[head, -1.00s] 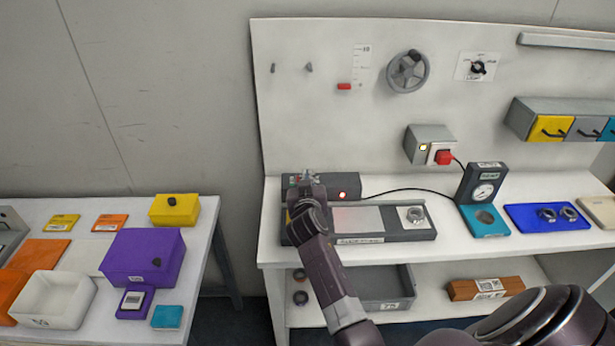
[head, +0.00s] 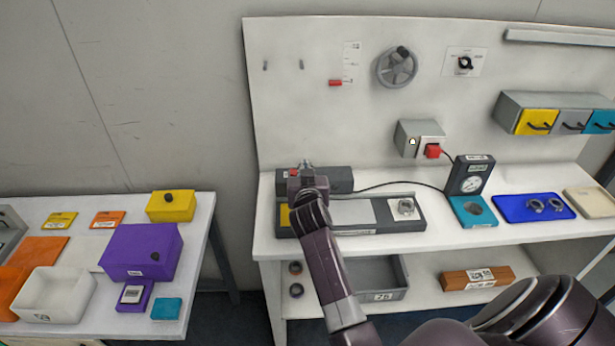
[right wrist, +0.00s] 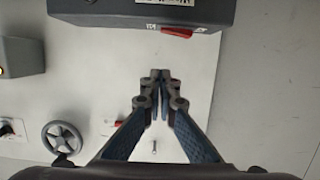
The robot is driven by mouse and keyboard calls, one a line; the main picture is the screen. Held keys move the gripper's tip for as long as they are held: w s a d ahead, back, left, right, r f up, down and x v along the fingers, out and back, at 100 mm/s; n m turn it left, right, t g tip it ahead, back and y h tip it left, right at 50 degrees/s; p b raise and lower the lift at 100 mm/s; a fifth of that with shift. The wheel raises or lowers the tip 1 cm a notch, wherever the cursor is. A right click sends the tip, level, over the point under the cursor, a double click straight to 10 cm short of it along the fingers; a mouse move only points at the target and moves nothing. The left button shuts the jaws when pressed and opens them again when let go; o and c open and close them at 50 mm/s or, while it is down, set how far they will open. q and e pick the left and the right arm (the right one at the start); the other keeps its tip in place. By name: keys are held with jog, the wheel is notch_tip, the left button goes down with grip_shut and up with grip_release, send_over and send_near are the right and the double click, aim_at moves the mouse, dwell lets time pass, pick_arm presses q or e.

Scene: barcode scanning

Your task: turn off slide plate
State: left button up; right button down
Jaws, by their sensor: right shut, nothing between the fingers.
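The slide plate unit (head: 370,230) lies on the bench, with a yellow end at left, a pale plate in the middle and a ring at right. Behind it stands a dark control box (head: 342,180); no red light shows on its front. In the right wrist view, the box (right wrist: 100,8) is at the top, with a red rocker switch (right wrist: 176,31) on its edge. My right gripper (head: 306,163) is at the box's left end and partly hides it. In the wrist view, its fingers (right wrist: 160,75) are shut and empty, apart from the switch. My left gripper is not in view.
A wall box with a red plug (head: 432,151) feeds a cable to the bench. A dial gauge (head: 470,180) and a blue tray (head: 510,209) stand right of the slide plate. A side table at left holds a purple box (head: 130,258).

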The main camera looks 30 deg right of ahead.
jog(key=b+v, duration=0.1)
jog(key=v, duration=0.5)
jog(key=shift+s, duration=0.15)
jog(key=shift+f, duration=0.1)
